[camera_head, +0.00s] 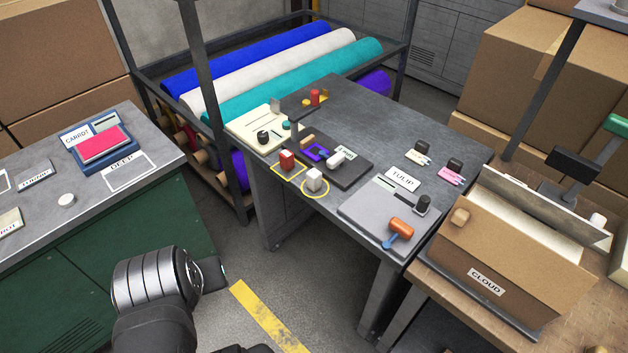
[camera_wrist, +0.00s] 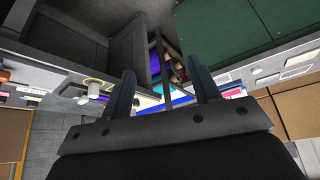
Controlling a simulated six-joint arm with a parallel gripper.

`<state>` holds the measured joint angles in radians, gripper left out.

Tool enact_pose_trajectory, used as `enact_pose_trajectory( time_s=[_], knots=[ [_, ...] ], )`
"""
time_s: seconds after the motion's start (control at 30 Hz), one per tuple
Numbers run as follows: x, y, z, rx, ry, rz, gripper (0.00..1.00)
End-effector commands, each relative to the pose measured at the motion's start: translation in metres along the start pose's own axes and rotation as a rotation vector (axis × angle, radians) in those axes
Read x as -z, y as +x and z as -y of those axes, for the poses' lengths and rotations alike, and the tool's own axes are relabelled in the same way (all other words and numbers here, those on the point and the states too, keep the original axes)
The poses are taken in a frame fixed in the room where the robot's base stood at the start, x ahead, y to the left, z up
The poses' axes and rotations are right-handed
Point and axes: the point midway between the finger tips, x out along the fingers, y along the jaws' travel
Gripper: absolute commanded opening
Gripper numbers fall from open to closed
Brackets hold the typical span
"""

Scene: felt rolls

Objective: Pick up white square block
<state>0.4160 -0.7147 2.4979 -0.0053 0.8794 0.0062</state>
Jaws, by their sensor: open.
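The white square block (camera_head: 315,180) sits inside a yellow ring marking (camera_head: 317,192) near the front edge of the middle grey table. In the head view my arm is at the lower left, over the floor, and the fingers are not clear there.
A grey board (camera_head: 372,218) with an orange-headed tool (camera_head: 401,228) is to the right. A green cabinet (camera_head: 150,235) stands left.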

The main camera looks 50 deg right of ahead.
Motion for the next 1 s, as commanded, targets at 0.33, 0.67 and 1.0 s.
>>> enact_pose_trajectory(
  time_s=[0.33,0.67,1.0],
  knots=[
    [0.033,-0.009,-0.011,-0.023,0.088,0.04,0.56],
    [0.126,-0.012,-0.057,-0.09,0.352,0.149,0.56],
    [0.207,0.016,-0.132,-0.157,0.629,0.254,0.56]
  ],
)
